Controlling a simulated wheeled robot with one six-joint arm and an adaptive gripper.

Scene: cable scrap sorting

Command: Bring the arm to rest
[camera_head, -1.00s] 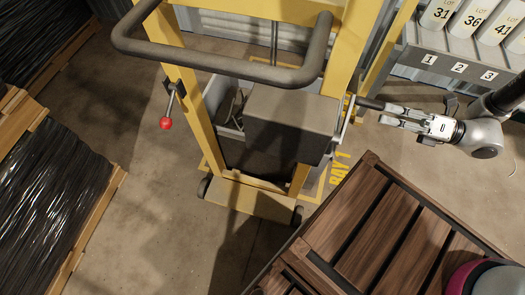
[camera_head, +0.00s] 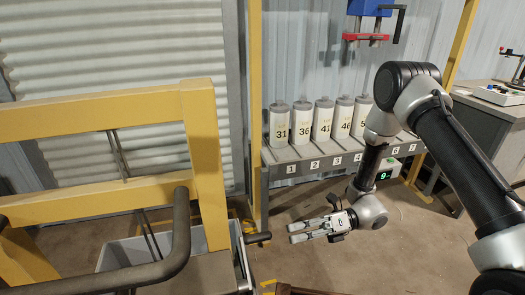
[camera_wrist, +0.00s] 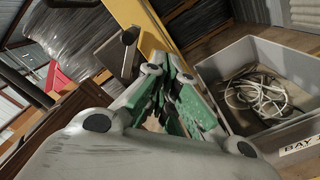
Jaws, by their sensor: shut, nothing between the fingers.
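My gripper (camera_head: 290,233) shows low in the middle of the head view, pointing left, with its fingers together and nothing visible between them. My arm reaches down to it from the right. In the wrist view, the green-padded fingers of my gripper (camera_wrist: 172,78) are close together. The grey bin (camera_head: 240,258) stands left of my gripper, partly hidden by the yellow frame. The wrist view shows the bin (camera_wrist: 285,128) with pale cables (camera_wrist: 258,98) loose inside it. The fingers look apart from the bin.
A yellow frame (camera_head: 205,150) with a dark bar handle (camera_head: 180,240) fills the left. A dark grip (camera_head: 258,237) sticks out near the fingertips. Behind stands a grey shelf (camera_head: 300,165) with several numbered white canisters (camera_head: 280,125). A red-and-blue device (camera_head: 367,30) hangs above. Open floor lies below my gripper.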

